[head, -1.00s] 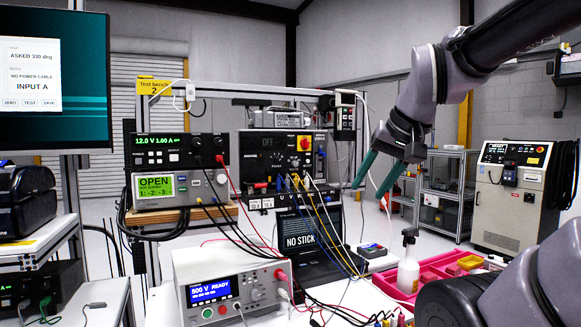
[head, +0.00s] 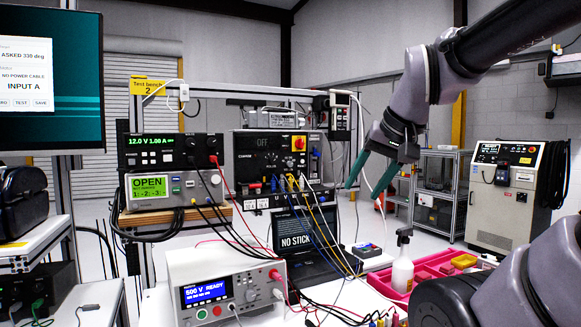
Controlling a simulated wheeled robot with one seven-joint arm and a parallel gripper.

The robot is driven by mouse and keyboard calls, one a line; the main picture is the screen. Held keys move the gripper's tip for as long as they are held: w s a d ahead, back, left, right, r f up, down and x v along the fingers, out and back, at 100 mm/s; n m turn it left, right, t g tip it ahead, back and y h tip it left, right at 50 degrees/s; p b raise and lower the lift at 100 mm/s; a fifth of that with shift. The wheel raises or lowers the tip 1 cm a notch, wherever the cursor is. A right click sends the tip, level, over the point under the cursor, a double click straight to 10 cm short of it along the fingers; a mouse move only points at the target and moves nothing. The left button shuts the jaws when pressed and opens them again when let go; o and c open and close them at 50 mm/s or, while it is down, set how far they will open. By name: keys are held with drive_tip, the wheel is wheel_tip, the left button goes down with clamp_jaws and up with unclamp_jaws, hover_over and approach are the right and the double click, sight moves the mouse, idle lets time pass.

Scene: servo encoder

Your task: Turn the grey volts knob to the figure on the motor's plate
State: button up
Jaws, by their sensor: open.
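The black bench supply (head: 140,151) reads "12.0 V 1.00 A" in green at the upper left of the bench. It has two round knobs at its right end; I cannot tell from their colour which is the grey volts knob (head: 190,143). No motor or motor's plate can be made out. My gripper (head: 365,178) is at the right of centre, its two green fingers spread and pointing down and left, with nothing between them. It is well to the right of the supply, apart from everything.
A green-screened meter (head: 148,187) sits under the supply. A white tester (head: 207,292) reads "500 V READY" in front. Leads hang before a black power unit (head: 268,158). A monitor (head: 50,80) is at left.

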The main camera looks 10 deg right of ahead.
drive_tip(key=w+d+r+n+t+h, duration=0.1)
drive_tip(key=w+d+n+t, duration=0.1)
drive_tip(key=w, duration=0.6)
drive_tip(key=w+d+r+n+t, duration=0.1)
drive_tip(key=w+d, duration=0.1)
drive_tip(key=w, duration=0.7)
drive_tip(key=n+t+y, duration=0.4)
drive_tip(key=n+t, duration=0.3)
drive_tip(key=n, duration=0.6)
approach(290, 164)
drive_tip(key=shift+m, duration=0.3)
drive_tip(key=x, duration=0.8)
drive_tip(key=shift+w, duration=0.35)
clamp_jaws()
